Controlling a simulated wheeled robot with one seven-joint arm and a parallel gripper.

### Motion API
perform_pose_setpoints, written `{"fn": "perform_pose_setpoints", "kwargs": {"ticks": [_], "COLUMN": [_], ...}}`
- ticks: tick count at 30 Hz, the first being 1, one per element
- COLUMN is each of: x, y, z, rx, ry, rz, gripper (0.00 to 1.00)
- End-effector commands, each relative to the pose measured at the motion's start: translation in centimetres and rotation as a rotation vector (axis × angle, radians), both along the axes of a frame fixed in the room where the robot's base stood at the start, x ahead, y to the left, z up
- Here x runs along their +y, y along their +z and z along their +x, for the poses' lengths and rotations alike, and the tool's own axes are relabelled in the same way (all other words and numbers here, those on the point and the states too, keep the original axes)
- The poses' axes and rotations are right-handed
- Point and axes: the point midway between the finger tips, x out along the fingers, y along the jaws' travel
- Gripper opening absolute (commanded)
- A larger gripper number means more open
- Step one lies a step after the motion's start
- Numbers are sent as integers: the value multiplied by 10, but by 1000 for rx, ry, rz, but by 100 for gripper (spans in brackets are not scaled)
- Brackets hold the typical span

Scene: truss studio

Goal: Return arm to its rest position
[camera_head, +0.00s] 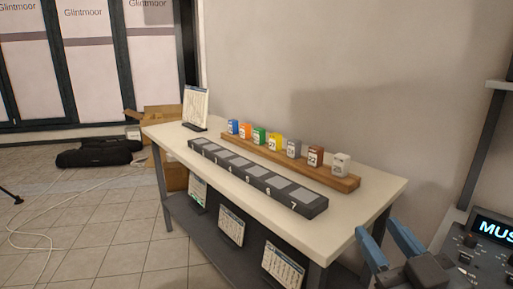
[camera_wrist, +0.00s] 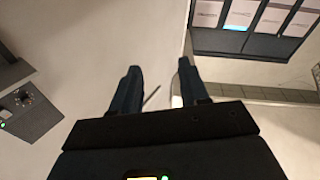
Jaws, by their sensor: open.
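My gripper (camera_head: 388,248) shows at the lower right of the head view, with its two blue fingers apart and nothing between them. It is beyond the right front corner of the white table and apart from it. In the wrist view my gripper (camera_wrist: 158,85) also shows open and empty, with both dark fingers pointing up the picture.
A white table (camera_head: 375,200) holds a wooden rack (camera_head: 345,184) of several coloured boxes, a dark numbered slot strip (camera_head: 312,207) and an upright calendar (camera_head: 195,106). Calendars stand on its lower shelf. A console with a lit screen (camera_head: 493,230) is right of my gripper.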

Motion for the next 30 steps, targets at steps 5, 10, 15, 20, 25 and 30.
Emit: {"fn": "perform_pose_setpoints", "kwargs": {"ticks": [5, 10, 15, 20, 25, 30], "x": [12, 17, 15, 6, -9, -23], "y": [-51, -94, -128, -147, -152, -146], "z": [-49, -107, -173, -239, -301, -339], "rx": [95, 183, 266, 335, 389, 418], "ry": [-80, -152, -204, -223, -203, -164], "rz": [172, 268, 305, 292, 241, 191], "gripper": [45, 45, 45, 45, 45, 45]}}
